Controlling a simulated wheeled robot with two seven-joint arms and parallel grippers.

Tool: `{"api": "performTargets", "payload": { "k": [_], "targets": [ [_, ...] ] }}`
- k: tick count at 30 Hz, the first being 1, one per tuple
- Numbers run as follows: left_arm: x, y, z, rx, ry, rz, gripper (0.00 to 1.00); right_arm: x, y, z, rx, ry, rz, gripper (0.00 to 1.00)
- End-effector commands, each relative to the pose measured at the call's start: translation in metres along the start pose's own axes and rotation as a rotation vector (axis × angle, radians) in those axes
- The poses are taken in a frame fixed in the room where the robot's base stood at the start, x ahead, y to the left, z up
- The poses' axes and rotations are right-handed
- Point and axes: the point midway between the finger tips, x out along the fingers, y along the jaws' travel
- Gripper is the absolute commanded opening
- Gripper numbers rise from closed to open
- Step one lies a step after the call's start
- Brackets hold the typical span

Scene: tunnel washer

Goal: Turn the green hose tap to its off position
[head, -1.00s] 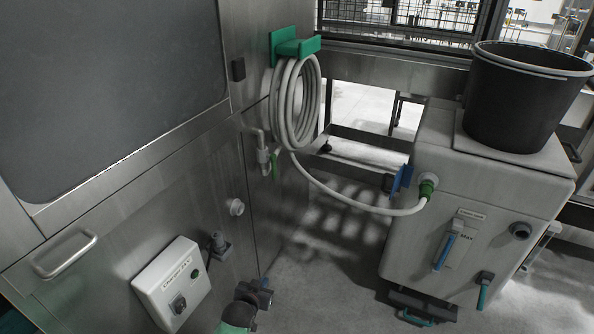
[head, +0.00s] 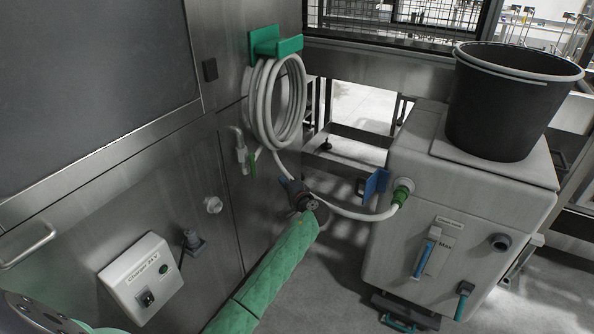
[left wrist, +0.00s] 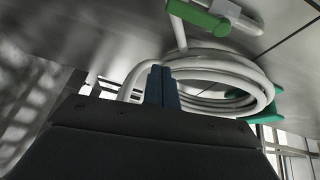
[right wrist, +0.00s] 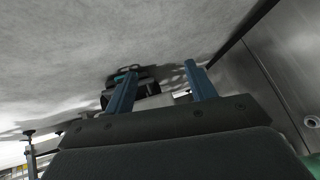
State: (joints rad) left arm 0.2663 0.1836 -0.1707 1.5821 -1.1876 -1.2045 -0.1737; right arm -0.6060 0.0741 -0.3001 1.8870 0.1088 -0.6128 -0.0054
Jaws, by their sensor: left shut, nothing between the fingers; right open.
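The green tap handle (head: 252,161) hangs from a white pipe valve (head: 239,150) on the steel wall, below the hose coil. It points down, slightly slanted. In the left wrist view the green handle (left wrist: 197,17) is at the top, ahead of the fingers and apart from them. My left gripper (head: 287,184) is to the right of and a little below the handle, near the hanging hose. Its blue fingers (left wrist: 162,87) are together, with nothing between them. My right gripper (right wrist: 160,85) shows only in the right wrist view, open and empty, with grey floor beyond it.
A white coiled hose (head: 275,105) hangs on a green holder (head: 276,44). It runs down behind my left gripper to a white tank box (head: 455,205) with a black bucket (head: 513,105) on top. A charger box (head: 142,275) and a wall fitting (head: 212,204) stick out lower left.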

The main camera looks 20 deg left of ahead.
Motion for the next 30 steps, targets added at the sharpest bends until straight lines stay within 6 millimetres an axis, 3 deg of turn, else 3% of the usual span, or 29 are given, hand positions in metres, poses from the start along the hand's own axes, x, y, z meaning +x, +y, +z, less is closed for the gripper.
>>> {"api": "performTargets", "payload": {
  "k": [4, 11, 24, 30],
  "targets": [
    [-0.001, -0.013, 0.022, 0.073, -0.115, -0.073, 0.00, 0.000, -0.001, -0.002, -0.001, -0.003, -0.001, 0.55],
    [0.004, -0.013, 0.030, 0.107, -0.154, -0.066, 0.00, 0.001, -0.005, -0.004, 0.000, -0.010, -0.007, 0.55],
    [0.069, -0.018, 0.039, 0.107, -0.152, -0.065, 0.00, -0.020, -0.007, -0.024, -0.002, -0.032, -0.008, 0.55],
    [0.089, -0.019, 0.042, 0.105, -0.150, -0.063, 0.00, -0.027, -0.010, -0.025, -0.001, -0.049, -0.009, 0.55]
  ]
}}
